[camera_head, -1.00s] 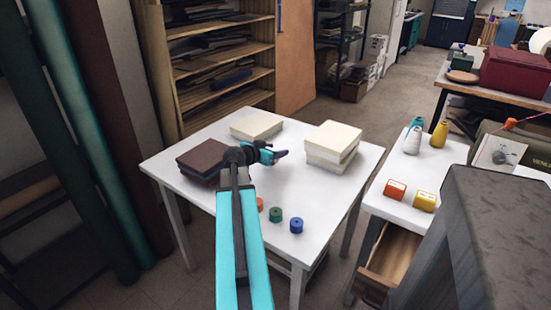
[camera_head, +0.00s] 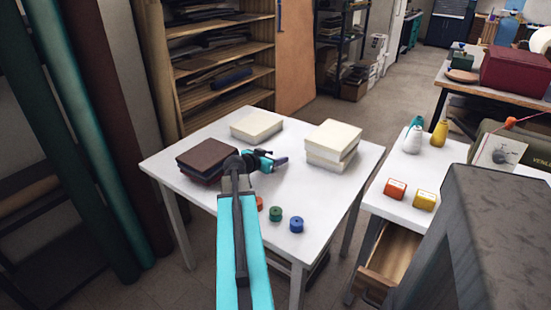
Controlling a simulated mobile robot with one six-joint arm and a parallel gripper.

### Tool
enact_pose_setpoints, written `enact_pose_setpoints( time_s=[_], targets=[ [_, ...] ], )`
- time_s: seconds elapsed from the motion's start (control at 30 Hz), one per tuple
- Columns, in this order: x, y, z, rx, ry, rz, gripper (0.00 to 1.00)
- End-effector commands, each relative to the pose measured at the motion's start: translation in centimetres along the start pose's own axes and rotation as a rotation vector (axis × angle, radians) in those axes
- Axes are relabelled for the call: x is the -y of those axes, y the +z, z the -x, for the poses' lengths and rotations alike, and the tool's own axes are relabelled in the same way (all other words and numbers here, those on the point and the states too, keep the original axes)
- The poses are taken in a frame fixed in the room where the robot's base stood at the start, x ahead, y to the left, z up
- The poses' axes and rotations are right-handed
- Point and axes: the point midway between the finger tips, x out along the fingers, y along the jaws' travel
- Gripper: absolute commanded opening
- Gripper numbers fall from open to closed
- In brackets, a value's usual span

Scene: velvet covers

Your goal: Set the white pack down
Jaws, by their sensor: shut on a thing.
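My gripper (camera_head: 278,160) is over the middle of the white table, just right of the dark brown packs, with its fingers pointing right. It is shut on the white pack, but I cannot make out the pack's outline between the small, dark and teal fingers. A cream-white pack (camera_head: 256,124) lies flat at the table's back left, behind the gripper. Other cream-white packs (camera_head: 332,140) are stacked at the right. The gap between the gripper and the tabletop is hard to judge.
The white table (camera_head: 330,195) has bare room in the middle and front right. Dark brown packs (camera_head: 207,155) are stacked at the left. Orange, green (camera_head: 276,214) and blue (camera_head: 297,225) spools stand near the front. A second white table (camera_head: 425,170) stands at the right, its drawer (camera_head: 390,262) open.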

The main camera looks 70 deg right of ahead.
Motion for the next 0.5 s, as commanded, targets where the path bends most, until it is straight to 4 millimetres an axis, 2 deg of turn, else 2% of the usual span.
enact_pose_setpoints(
  time_s=[0.03,0.13,0.5],
  targets=[
    [-0.01,0.04,-0.02,0.000,0.000,0.000,0.51],
    [-0.01,0.01,-0.01,0.000,0.000,0.000,0.67],
    [-0.02,-0.07,0.02,0.000,0.000,0.000,0.67]
  ],
)
